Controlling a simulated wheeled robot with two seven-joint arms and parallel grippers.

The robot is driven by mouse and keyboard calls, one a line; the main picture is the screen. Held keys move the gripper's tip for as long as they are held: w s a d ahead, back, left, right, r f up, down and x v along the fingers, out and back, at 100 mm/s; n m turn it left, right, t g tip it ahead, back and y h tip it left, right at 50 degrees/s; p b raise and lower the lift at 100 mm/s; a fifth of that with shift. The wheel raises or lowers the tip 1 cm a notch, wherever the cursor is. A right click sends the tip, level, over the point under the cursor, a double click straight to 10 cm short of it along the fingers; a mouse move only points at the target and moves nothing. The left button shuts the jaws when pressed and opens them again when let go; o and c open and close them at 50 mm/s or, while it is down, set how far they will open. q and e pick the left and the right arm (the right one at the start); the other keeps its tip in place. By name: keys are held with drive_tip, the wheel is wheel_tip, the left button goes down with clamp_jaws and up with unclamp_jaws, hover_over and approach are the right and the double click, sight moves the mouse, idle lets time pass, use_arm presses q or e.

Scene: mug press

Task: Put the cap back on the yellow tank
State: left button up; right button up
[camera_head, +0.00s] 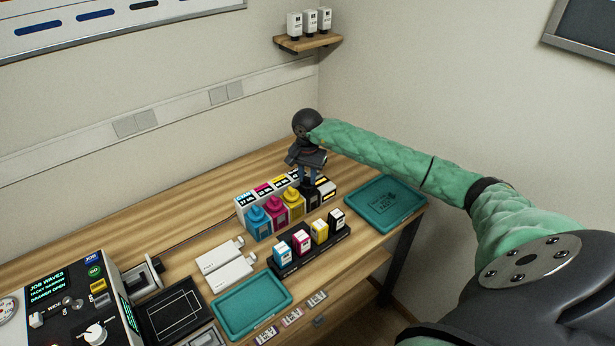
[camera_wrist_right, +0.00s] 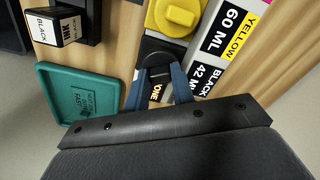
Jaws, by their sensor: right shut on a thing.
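The yellow tank (camera_head: 297,211) stands in the row of tanks on the desk, and a yellow cap (camera_head: 292,195) sits on its top. In the right wrist view the yellow cap (camera_wrist_right: 182,12) also shows on the tank. My right gripper (camera_head: 310,184) is at the black tank (camera_head: 327,189), beside the yellow one. In the right wrist view its fingers (camera_wrist_right: 160,84) are shut on the black cap (camera_wrist_right: 157,55) at the top of the black tank. The fingers hide part of the black tank. My left gripper is not in view.
The cyan tank (camera_head: 258,226) and magenta tank (camera_head: 278,214) stand left of the yellow one. A black rack (camera_head: 312,255) with several small ink boxes is in front. Teal trays lie at the right (camera_head: 384,204) and front (camera_head: 252,304). White cartridges (camera_head: 230,272) lie left of the rack.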

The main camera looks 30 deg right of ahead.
drive_tip(key=shift+b, duration=0.55)
idle(0.8)
idle(0.3)
drive_tip(key=o, duration=1.5)
drive_tip(key=shift+r+p, duration=0.35)
drive_tip(key=shift+r, duration=3.1)
clamp_jaws()
drive_tip(key=shift+f+b, duration=2.1)
drive_tip(key=shift+f, duration=0.4)
